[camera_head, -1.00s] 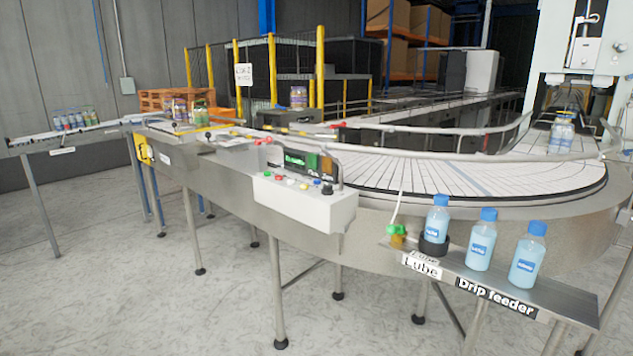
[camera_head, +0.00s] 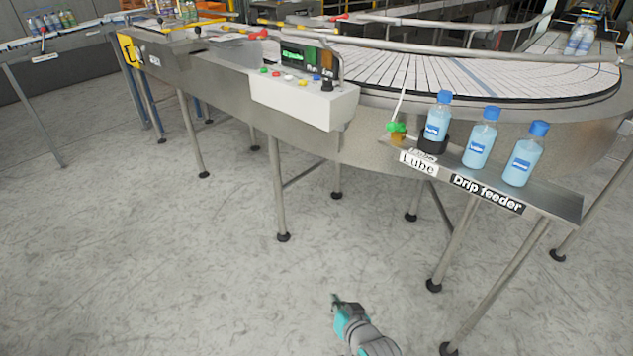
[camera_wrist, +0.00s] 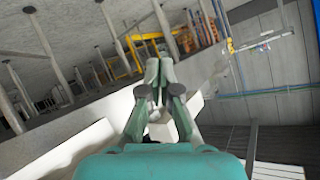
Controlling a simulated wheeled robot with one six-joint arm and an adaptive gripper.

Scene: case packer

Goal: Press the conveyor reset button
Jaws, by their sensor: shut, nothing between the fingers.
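The conveyor control box (camera_head: 303,98) is a pale box on the conveyor's front side in the head view. Several small coloured buttons sit on its top: green, red, yellow and blue, plus a black knob (camera_head: 327,83). Their labels are too small to read, so I cannot tell which is the reset button. A small display (camera_head: 292,56) with green text stands behind them. My gripper (camera_head: 336,298) is low in front of the conveyor, well apart from the box, shut and empty. In the wrist view my gripper (camera_wrist: 158,75) has its fingers together.
A shelf (camera_head: 560,203) marked "Drip feeder" juts out at the right, holding several blue-capped bottles (camera_head: 480,138) and a small green-topped lube cup (camera_head: 397,132). Conveyor legs (camera_head: 277,190) stand on the floor. The floor (camera_head: 150,260) at the front left is clear.

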